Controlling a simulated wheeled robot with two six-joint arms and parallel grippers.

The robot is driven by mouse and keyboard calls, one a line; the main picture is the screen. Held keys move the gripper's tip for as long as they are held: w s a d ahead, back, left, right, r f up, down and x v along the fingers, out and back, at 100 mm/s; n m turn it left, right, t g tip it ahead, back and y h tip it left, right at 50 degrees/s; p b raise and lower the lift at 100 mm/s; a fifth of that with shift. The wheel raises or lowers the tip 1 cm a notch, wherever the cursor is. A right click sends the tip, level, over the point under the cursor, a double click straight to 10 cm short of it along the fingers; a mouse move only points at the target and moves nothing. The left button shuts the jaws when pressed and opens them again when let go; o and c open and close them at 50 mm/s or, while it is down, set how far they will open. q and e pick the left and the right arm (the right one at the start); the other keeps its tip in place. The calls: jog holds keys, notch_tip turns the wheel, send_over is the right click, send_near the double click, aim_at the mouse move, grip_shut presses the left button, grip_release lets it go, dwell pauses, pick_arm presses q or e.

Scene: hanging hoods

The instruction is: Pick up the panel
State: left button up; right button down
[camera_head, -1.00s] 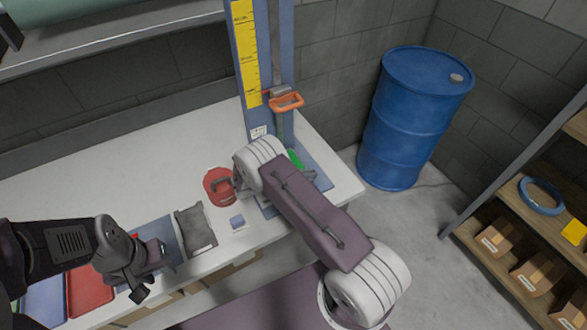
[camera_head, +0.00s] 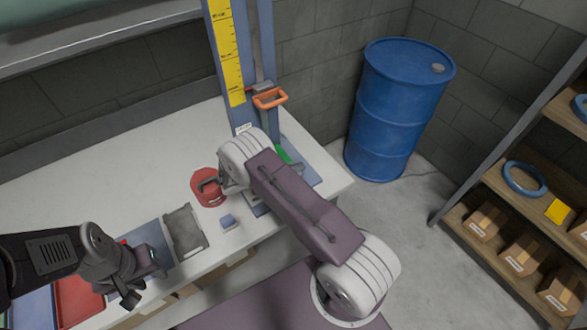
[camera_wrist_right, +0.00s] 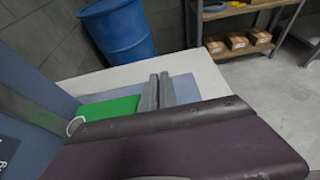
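No single thing is plainly marked as the panel. A flat dark grey piece (camera_head: 183,228) lies on the white bench, right of my left gripper. A green flat piece (camera_wrist_right: 112,108) lies by the blue column in the right wrist view; it shows partly behind my right arm in the head view (camera_head: 284,155). My left gripper (camera_head: 143,284) hangs over the bench's front part, its fingers apart with nothing seen between them. My right gripper's fingers (camera_wrist_right: 158,92) stand close together above the blue mat, partly hidden by my purple arm link. Whether they are closed is unclear.
A blue upright column with a yellow scale (camera_head: 226,50) and an orange handle (camera_head: 269,98) rises behind. A blue drum (camera_head: 395,115) and a shelf with boxes (camera_head: 520,250) stand right.

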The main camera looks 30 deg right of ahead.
jog(key=r, duration=0.2)
jog(key=s+r, duration=0.1)
jog(key=shift+d+r, duration=0.2)
jog(key=shift+d, duration=0.05)
jog(key=s+d+r, duration=0.2)
jog(key=s+r, duration=0.1)
jog(key=s, duration=0.2)
jog(key=s+d+r+b, duration=0.1)
jog(key=s+d+r, duration=0.1)
jog(key=s, duration=0.3)
jog(key=shift+r, duration=0.6)
